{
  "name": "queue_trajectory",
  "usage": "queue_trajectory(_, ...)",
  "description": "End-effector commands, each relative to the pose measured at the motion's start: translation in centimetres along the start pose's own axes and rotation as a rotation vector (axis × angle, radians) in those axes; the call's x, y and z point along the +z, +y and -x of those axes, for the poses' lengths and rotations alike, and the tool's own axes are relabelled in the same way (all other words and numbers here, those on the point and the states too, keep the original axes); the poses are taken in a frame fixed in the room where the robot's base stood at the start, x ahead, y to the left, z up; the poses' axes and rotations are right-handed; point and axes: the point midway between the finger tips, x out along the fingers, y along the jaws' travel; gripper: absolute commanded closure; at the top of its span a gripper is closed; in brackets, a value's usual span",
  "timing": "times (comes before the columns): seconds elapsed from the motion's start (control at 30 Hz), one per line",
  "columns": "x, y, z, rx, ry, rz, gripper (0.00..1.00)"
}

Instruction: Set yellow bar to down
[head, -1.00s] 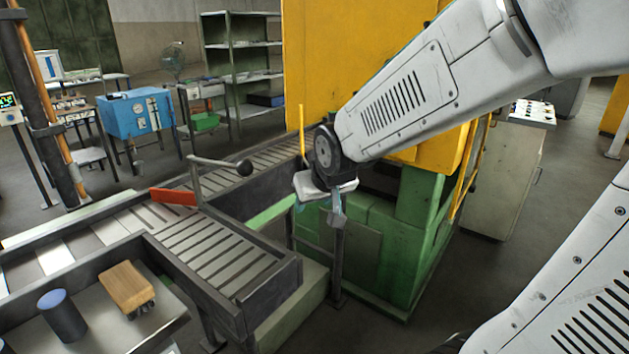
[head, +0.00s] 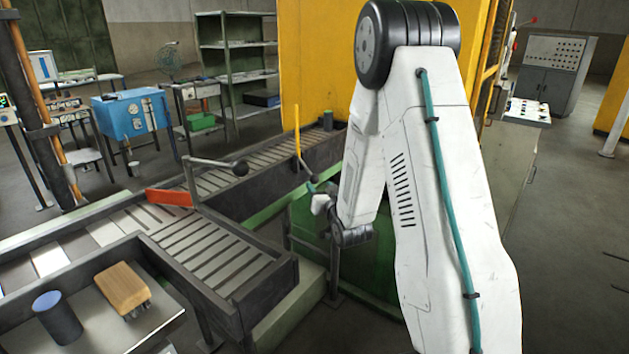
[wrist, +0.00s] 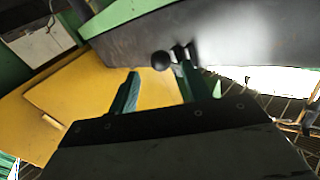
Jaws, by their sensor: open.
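The yellow bar (head: 297,130) stands upright at the near side of the far conveyor in the head view. A dark piece runs down from its foot towards my gripper. My gripper (head: 313,187) is small there, just below and right of the bar's foot, partly hidden by my arm. In the wrist view my gripper (wrist: 157,68) is open, with two teal fingers apart. A black ball knob (wrist: 161,61) on a short stem shows between or just beyond the fingertips; I cannot tell whether they touch. I cannot pick out the bar itself in the wrist view.
The conveyor (head: 215,262) has dark side walls close to my gripper. A lever with a black ball (head: 239,168) and an orange-red plate (head: 168,197) stand over it. A dark cylinder (head: 327,120) is at its far end. Green machine panels (head: 345,255) lie below my gripper.

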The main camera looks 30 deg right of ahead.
Motion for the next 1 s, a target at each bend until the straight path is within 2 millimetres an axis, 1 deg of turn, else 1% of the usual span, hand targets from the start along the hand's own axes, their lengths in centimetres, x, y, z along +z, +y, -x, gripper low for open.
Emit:
queue_trajectory(0.03,0.0,-0.1,-0.9,-0.001,0.001,0.000,0.51)
queue_trajectory(0.2,0.0,0.0,-3.7,0.000,0.000,0.000,0.51)
queue_trajectory(0.33,0.0,0.0,-5.2,0.000,-0.001,0.000,0.51)
queue_trajectory(0.5,0.0,-0.1,-6.0,0.000,-0.001,0.000,0.51)
queue_trajectory(0.7,0.0,-0.1,-6.1,0.000,-0.002,0.000,0.51)
queue_trajectory(0.73,0.0,-0.1,-6.1,0.000,-0.002,0.000,0.54)
queue_trajectory(0.77,0.0,-0.1,-6.1,0.000,-0.002,0.000,0.62)
queue_trajectory(0.8,0.0,-0.1,-6.1,0.000,-0.002,0.000,0.74)
queue_trajectory(0.9,0.0,-0.1,-6.0,0.000,-0.002,0.000,1.00)
queue_trajectory(1.0,0.0,0.0,-6.0,0.001,-0.002,0.001,1.00)
